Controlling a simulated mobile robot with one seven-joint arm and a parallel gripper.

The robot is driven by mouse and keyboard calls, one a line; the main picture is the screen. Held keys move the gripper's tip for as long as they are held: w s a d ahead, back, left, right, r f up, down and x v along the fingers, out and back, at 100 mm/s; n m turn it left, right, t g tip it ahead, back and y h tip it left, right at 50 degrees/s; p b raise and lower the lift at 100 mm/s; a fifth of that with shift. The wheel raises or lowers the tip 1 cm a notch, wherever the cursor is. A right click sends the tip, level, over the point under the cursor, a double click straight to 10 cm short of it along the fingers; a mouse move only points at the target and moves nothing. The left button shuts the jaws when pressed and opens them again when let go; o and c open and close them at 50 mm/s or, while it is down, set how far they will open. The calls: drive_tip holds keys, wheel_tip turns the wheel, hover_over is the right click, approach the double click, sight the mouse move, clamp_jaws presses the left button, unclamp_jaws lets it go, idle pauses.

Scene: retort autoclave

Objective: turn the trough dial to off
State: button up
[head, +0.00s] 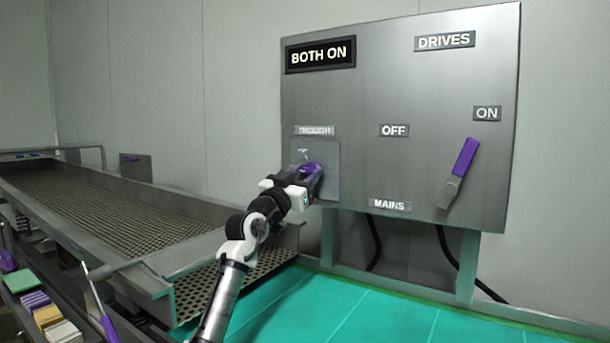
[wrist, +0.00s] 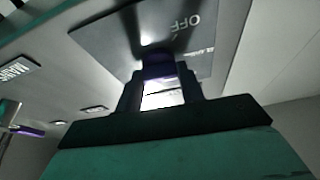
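The trough dial sits on a square plate (head: 330,160) below the TROUGH label (head: 314,130), on the left of the grey panel. My gripper (head: 312,178) is at the dial and hides most of it in the head view. In the wrist view, the dial's dark purple grip (wrist: 158,70) lies between the two fingers of my gripper (wrist: 161,88). The fingers appear to touch it on both sides. The plate (wrist: 110,40) carries an OFF mark (wrist: 182,22), seen upside down. The dial's pointer direction is hidden. The display (head: 320,55) reads BOTH ON.
A purple-handled mains lever (head: 461,170) stands on the right of the panel, tilted up toward its ON label (head: 486,113). A perforated metal trough (head: 110,205) runs along the left. A green surface (head: 380,310) lies below the panel. Coloured blocks (head: 45,312) lie at the lower left.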

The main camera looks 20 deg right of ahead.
drive_tip(key=c, duration=0.4)
drive_tip(key=shift+n, duration=0.3)
drive_tip(key=n+t+y+p, duration=0.1)
drive_tip(key=n, duration=0.2)
drive_tip(key=n+t+y+p, duration=0.2)
drive_tip(key=n, duration=0.2)
drive_tip(key=shift+s+d+r, duration=0.15)
drive_tip(key=shift+r, duration=0.05)
drive_tip(key=shift+f+n+t+y+p, duration=0.1)
drive_tip(key=shift+n+t+y+p, duration=0.35)
drive_tip(key=shift+n, duration=1.2)
drive_tip(key=shift+n+t+y+p, duration=0.1)
drive_tip(key=shift+n+y+p, duration=0.3)
drive_tip(key=shift+n+y, duration=0.9)
drive_tip(key=shift+n, duration=0.55)
drive_tip(key=o, duration=1)
